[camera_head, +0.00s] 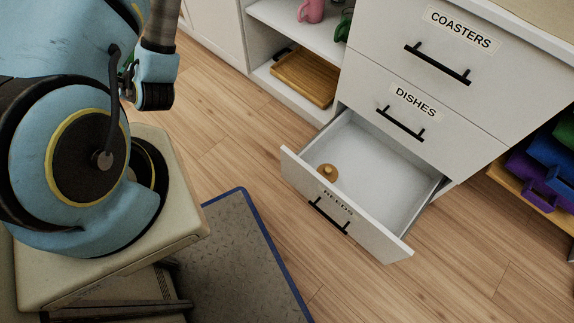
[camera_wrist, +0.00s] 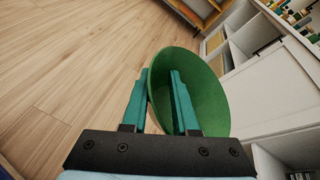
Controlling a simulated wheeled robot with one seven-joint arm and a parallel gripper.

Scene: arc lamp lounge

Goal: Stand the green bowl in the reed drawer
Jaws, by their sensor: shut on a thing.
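The green bowl (camera_wrist: 208,92) is tilted in the wrist view, its open side facing right. My gripper (camera_wrist: 159,74) is shut on its wall, with one teal finger outside and one inside. The reed drawer (camera_head: 392,180), labelled REEDS, is the lowest drawer of the white cabinet and is pulled open. A small round brown-gold thing (camera_head: 327,172) lies inside near its left front corner. The rest of the drawer floor is bare. The bowl is outside the drawer.
Above are the shut DISHES drawer (camera_head: 430,110) and COASTERS drawer (camera_head: 480,65). Left of them are open shelves with a wooden tray (camera_head: 305,78) and a pink mug (camera_head: 311,10). Purple and blue things (camera_head: 540,175) sit at right. Wooden floor in front is clear.

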